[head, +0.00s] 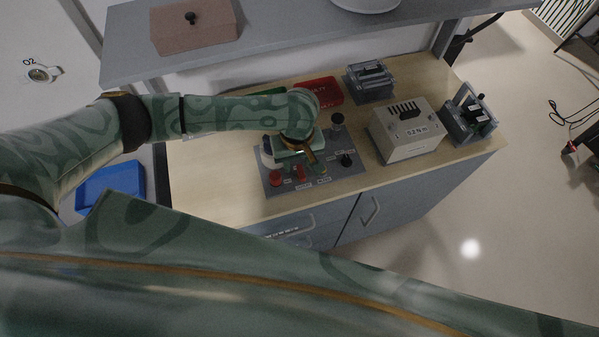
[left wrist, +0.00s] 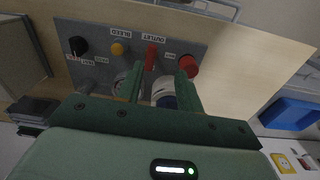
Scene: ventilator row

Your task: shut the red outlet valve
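The outlet valve is a small red lever (left wrist: 151,57) under an OUTLET label, on a grey panel (head: 350,178). In the head view the lever (head: 301,172) stands near the panel's front edge. My left gripper (left wrist: 160,77) is open, with its two green fingers apart. In the left wrist view the lever appears in line with the gap between the fingertips, nearer the left finger; I cannot tell whether it touches. In the head view the left gripper (head: 300,157) is over the panel, partly hidden by its own wrist. My right gripper is not in view.
A red round knob (left wrist: 188,66) is close beside the right fingertip. A yellow knob (left wrist: 118,49) and a black knob (left wrist: 78,46) are to the left. A white box (head: 405,138) stands right of the panel. A shelf (head: 290,36) overhangs the back of the bench.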

